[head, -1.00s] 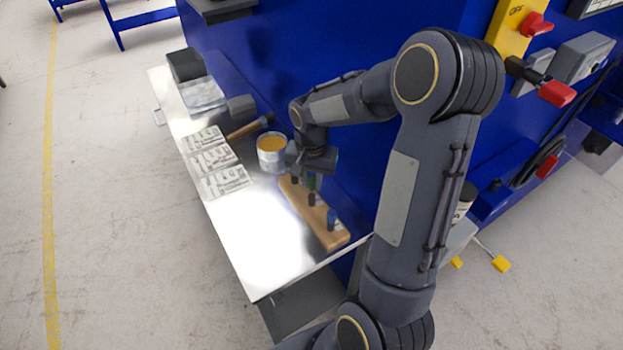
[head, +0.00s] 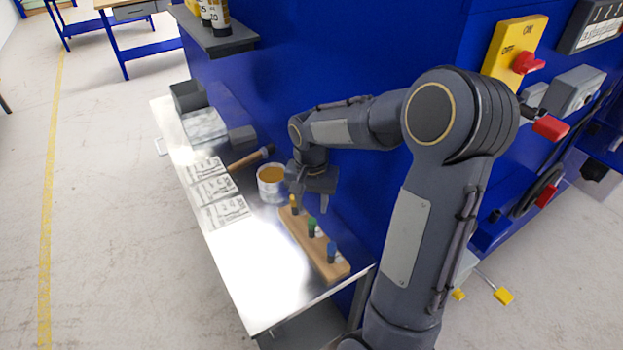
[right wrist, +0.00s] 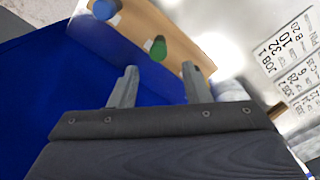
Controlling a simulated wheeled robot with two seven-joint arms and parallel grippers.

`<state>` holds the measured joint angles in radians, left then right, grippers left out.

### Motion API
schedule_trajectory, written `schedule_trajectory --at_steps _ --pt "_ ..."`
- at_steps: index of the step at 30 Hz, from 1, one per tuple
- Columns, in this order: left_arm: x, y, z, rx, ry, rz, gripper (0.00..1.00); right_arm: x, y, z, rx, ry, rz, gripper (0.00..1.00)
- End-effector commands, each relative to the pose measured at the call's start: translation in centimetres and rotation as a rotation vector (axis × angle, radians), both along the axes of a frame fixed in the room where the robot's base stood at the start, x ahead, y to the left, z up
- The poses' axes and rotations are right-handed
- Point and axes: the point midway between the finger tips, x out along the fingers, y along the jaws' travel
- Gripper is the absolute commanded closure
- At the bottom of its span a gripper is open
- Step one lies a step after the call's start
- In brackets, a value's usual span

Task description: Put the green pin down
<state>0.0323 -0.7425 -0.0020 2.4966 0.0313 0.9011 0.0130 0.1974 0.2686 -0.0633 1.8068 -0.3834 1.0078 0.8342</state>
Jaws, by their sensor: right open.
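The green pin (head: 311,226) stands upright in the wooden block (head: 296,226) on the metal table, between a yellow pin (head: 293,204) and a blue pin (head: 331,252). My right gripper (head: 308,202) is open and empty above the far end of the block, apart from the green pin. In the right wrist view, the green pin (right wrist: 158,48) shows beyond the spread fingers (right wrist: 157,86), with nothing between them. The blue pin (right wrist: 104,9) is farther to the left there. My left gripper is not in view.
A can with orange-yellow contents (head: 270,183) stands close beside my right gripper. A brush (head: 250,158) and printed sheets (head: 222,212) lie on the metal table (head: 250,290). A blue wall (head: 300,70) rises behind. The table's front left is clear.

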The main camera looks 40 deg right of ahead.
Motion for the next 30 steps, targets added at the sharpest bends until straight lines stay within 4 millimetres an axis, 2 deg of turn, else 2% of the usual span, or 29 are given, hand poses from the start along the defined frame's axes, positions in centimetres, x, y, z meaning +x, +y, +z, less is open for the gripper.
schedule_trajectory --at_steps 3,9,14,17,20,23,27,30 --pt "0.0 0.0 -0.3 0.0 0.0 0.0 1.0 0.1 0.0 2.9 -0.002 -0.008 0.0 0.57" --pt "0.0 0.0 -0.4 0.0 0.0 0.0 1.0 0.1 0.0 6.7 -0.001 -0.006 -0.001 0.57" --pt "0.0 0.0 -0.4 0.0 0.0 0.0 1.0 0.0 0.0 8.4 0.0 -0.002 0.001 0.57" --pt "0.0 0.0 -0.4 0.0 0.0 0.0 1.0 -0.7 0.5 9.2 0.013 -0.022 0.027 0.57" --pt "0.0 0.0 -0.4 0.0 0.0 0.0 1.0 -3.1 2.1 10.1 0.051 -0.086 0.116 0.57" --pt "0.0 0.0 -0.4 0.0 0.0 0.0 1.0 -6.7 4.8 10.9 0.1 -0.193 0.259 0.57" --pt "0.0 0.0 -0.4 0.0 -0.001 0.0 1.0 -11.9 8.8 10.5 0.139 -0.366 0.466 0.57" --pt "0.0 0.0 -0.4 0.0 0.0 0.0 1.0 -14.8 11.2 9.6 0.144 -0.471 0.586 0.57"
